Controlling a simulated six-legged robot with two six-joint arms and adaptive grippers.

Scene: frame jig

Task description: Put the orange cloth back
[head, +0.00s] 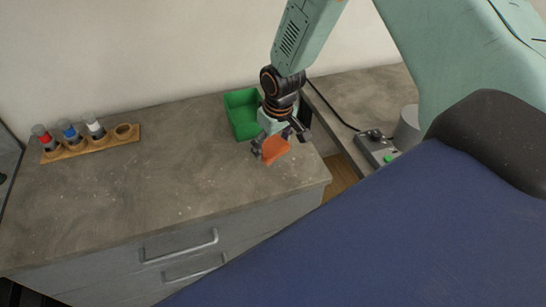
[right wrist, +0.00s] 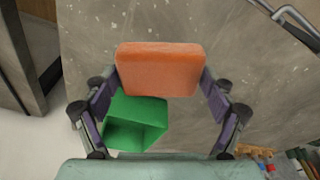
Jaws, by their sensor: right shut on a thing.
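The orange cloth (head: 275,149) is a folded block held in my right gripper (head: 271,148), over the right part of the counter, in front of the green bin. In the right wrist view the cloth (right wrist: 159,69) sits between the two fingers of my right gripper (right wrist: 160,85), which are shut on its sides. The green bin (head: 242,116) is open and stands at the back right of the counter, just behind the gripper. The bin (right wrist: 135,122) also shows in the right wrist view, past the cloth. My left gripper is not in view.
A wooden rack (head: 91,147) with red, blue and white-marked vials and one empty hole stands at the left of the grey counter (head: 150,200). A grey control box (head: 377,150) with a green button is on the right-hand counter. The middle of the counter is clear.

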